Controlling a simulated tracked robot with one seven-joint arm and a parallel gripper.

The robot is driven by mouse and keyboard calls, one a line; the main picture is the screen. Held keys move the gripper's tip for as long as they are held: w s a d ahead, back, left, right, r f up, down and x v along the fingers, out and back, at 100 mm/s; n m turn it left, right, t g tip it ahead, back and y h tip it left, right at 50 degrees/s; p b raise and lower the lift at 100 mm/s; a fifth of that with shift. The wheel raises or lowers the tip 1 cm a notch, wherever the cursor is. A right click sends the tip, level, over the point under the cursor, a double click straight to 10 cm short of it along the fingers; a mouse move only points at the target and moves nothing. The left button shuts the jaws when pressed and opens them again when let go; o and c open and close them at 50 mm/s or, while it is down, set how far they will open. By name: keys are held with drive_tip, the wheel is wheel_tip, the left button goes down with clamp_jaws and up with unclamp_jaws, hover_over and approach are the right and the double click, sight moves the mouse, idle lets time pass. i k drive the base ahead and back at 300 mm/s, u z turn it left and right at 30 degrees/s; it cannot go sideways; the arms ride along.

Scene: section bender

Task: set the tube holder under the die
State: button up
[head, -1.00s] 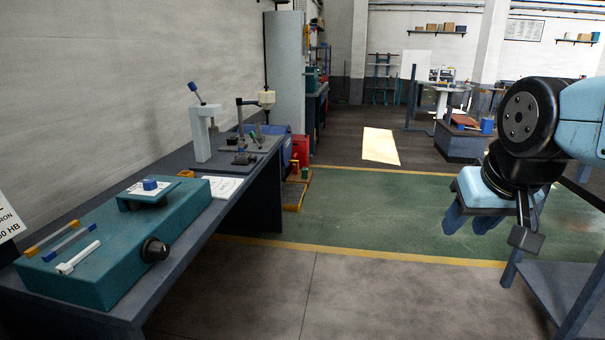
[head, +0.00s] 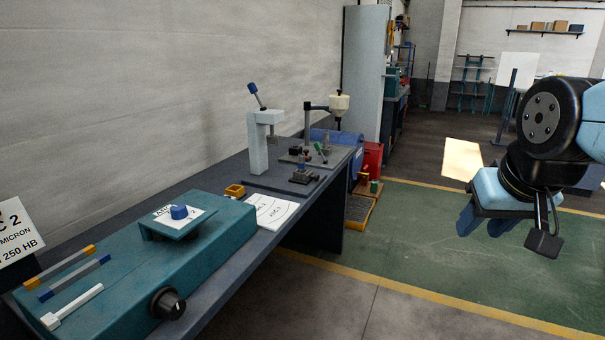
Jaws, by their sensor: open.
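My gripper (head: 484,226) hangs at the right of the head view, fingers down and apart, with nothing seen between them. It is over the floor, well to the right of the bench. A pale upright press (head: 259,147) with a blue-knobbed lever stands on the bench. I cannot tell which of these small parts is the tube holder, and I cannot make out the die at this distance.
A teal machine (head: 120,262) with a black knob and coloured bars fills the near end of the bench (head: 222,298). White sheets (head: 272,211) lie beyond it. A red cabinet (head: 372,162) stands past the far end. The green floor (head: 420,230) right of the bench is clear.

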sight(305, 179)
drive_tip(key=u, duration=0.25)
drive_tip(key=i, duration=1.35)
drive_tip(key=u, duration=0.3)
